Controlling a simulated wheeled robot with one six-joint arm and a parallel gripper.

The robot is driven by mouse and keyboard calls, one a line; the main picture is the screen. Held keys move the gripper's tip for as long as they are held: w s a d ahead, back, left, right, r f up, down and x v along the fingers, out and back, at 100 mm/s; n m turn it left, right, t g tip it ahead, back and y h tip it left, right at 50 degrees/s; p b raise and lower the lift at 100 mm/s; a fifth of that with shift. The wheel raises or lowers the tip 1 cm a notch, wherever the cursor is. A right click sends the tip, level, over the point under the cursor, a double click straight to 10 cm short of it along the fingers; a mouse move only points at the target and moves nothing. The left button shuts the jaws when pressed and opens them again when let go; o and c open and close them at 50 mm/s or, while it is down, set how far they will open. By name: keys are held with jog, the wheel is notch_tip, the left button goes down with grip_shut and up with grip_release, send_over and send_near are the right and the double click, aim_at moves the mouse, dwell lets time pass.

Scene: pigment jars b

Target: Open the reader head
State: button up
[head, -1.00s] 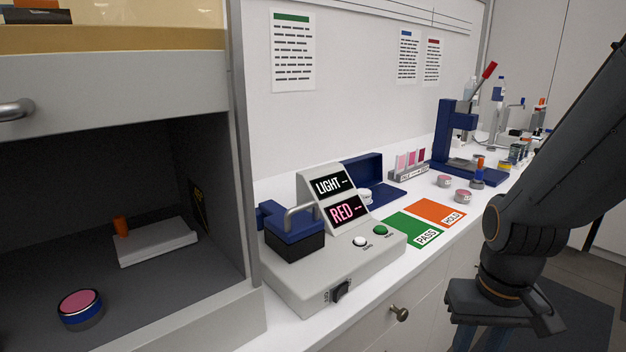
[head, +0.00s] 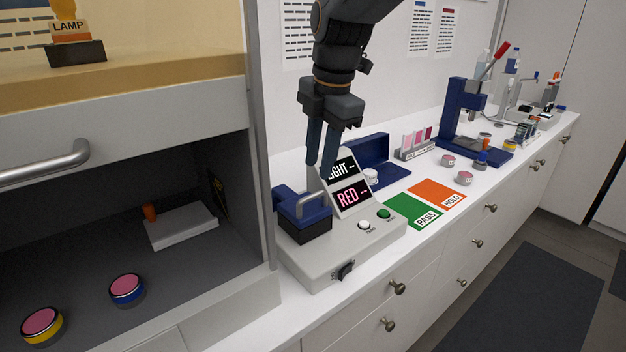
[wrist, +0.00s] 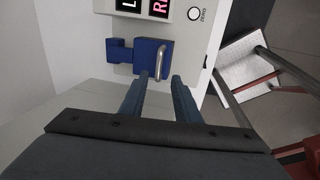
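The reader (head: 340,255) is a pale box on the white counter with LIGHT and RED displays. Its blue reader head (head: 290,200) sits down on a dark block at the reader's left end and carries a grey bar handle (head: 313,194). My gripper (head: 322,172) points down just above and behind the handle, in front of the LIGHT display. In the wrist view the blue head (wrist: 124,55) and handle (wrist: 158,62) lie just beyond my gripper (wrist: 160,77). Its two fingers are apart, with nothing between them. Any contact with the handle cannot be told.
A cabinet post (head: 258,130) stands close left of the reader, beside an open compartment with jars (head: 126,289). White and green buttons (head: 384,213) and a black switch (head: 345,271) are on the reader. Green PASS (head: 405,208) and orange HOLD (head: 437,192) mats lie to the right.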

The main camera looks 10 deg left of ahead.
aim_at(312, 195)
jog(key=f, duration=0.2)
jog(key=a+f+p, duration=0.1)
jog(key=f, duration=0.2)
jog(key=w+f+p, duration=0.1)
jog(key=f, duration=0.1)
jog(key=shift+a+f, duration=0.2)
jog(key=shift+f, duration=0.05)
grip_shut()
